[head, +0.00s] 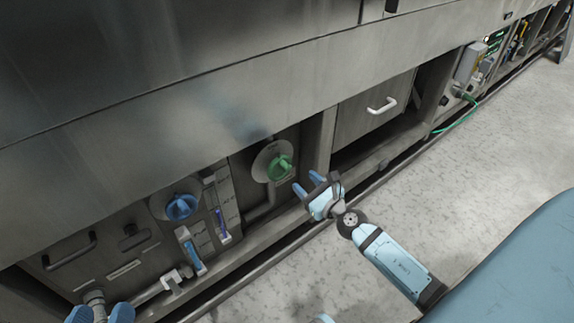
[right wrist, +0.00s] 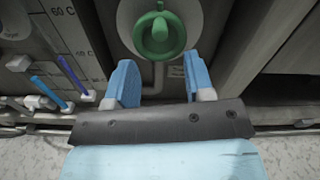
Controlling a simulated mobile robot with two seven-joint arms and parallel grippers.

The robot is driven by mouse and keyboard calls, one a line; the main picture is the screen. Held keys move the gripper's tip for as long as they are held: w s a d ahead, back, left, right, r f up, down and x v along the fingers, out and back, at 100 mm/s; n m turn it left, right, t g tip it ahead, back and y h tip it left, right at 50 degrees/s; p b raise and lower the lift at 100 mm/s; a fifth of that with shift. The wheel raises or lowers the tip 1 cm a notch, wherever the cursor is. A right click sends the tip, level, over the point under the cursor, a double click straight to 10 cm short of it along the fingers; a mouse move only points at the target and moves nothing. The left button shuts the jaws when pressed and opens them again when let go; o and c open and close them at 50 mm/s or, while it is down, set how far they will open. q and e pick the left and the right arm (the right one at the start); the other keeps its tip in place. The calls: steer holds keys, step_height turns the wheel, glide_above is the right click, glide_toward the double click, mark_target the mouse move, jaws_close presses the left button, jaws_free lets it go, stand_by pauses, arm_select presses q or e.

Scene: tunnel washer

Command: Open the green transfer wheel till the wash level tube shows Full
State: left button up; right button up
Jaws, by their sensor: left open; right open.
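The green wheel (head: 280,168) sits on a round pale plate on the machine's lower front. In the right wrist view the green wheel (right wrist: 158,35) lies just beyond my open fingers. My right gripper (head: 307,187) is open and empty, to the right of and a little below the wheel, apart from it; it also shows in the right wrist view (right wrist: 158,82). Two level tubes with blue liquid, a lighter blue one (head: 192,252) and a darker blue one (head: 222,224), stand left of the wheel; their labels are too small to read.
A blue wheel (head: 181,207) is left of the green one. A drawer with a pale handle (head: 382,106) is to the right. A rail runs along the machine's foot. The speckled floor (head: 490,160) in front is mostly clear.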

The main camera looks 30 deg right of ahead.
mark_target(290, 169)
steer(key=w, duration=0.8)
steer(key=shift+w+a, duration=0.3)
steer(key=shift+a, duration=0.05)
jaws_close()
